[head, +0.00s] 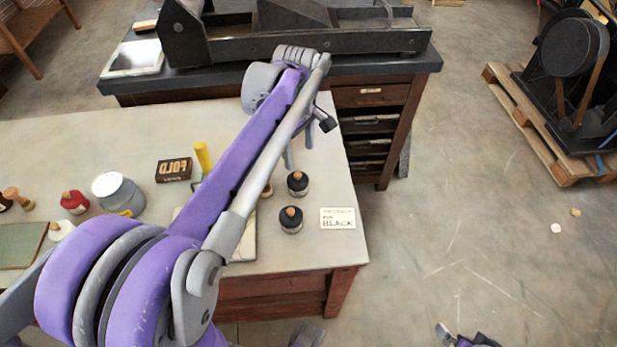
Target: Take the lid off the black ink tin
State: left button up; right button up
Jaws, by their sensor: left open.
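Two small dark round containers with tan knobs on top stand near the right end of the pale table (75,140). The rear one (298,187) is just behind the front one (291,224). A white card (338,218) reading "BLACK" lies right of the front one. I cannot tell from their look which is the black ink tin; both appear closed. My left gripper (299,152) is open and empty, over the table beyond the rear container and apart from it. My forearm partly hides it. Purple and grey parts, perhaps my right gripper (458,337), are cut off at the bottom edge.
A press (330,41) sits on the bench behind.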

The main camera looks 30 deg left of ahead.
aim_at(298, 175)
pick_arm(q)
jog(key=f, duration=0.9)
jog(key=shift+s+a+f+b, duration=0.1)
jog(key=shift+s+a+b, duration=0.05)
jog(key=shift+a+b, duration=0.2)
jog(key=shift+c, duration=0.2)
jog(key=shift+d, duration=0.1)
grip_shut()
